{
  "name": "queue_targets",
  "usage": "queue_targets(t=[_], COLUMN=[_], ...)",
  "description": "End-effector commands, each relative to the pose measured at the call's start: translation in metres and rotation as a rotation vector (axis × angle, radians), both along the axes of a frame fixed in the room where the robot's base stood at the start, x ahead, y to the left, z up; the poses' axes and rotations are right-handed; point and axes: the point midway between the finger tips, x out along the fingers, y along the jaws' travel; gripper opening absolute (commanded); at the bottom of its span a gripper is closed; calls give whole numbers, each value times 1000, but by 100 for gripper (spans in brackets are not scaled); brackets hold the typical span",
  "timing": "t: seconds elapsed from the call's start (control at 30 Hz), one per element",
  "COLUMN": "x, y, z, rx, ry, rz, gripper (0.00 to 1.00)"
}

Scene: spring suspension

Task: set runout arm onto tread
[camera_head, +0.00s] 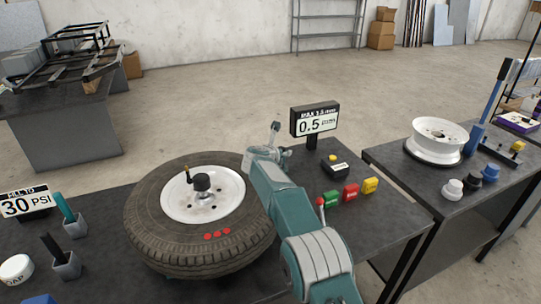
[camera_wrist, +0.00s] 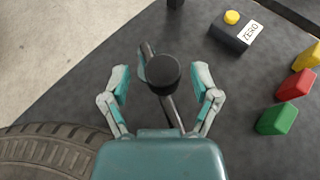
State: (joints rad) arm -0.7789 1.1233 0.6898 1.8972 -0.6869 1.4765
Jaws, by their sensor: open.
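The tire (camera_head: 150,232) lies flat on the dark table with a white rim in its middle. Its tread (camera_wrist: 50,152) shows at the lower left of the wrist view. A black round knob on a dark rod (camera_wrist: 163,74), seemingly the runout arm, stands right of the tire. My gripper (camera_wrist: 162,90) is open, with one finger on each side of the knob and gaps visible between. In the head view my gripper (camera_head: 267,150) is beyond the tire's right edge, and my arm hides much of the rod. Whether the rod touches the tread cannot be told.
A display reading 0.5 (camera_head: 314,121) stands behind my gripper. A ZERO box with a yellow button (camera_head: 335,165) and green, red and yellow blocks (camera_head: 350,193) sit to the right. A second table holds a white wheel rim (camera_head: 438,138).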

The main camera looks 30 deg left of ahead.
Motion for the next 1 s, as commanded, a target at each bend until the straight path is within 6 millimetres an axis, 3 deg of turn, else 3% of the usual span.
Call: queue_targets(t=[0.7, 1.0], x=[-87, -101], y=[-3, -3], z=[34, 39], rx=[-2, -1], ry=[1, 1], rz=[4, 4], gripper=[79, 79])
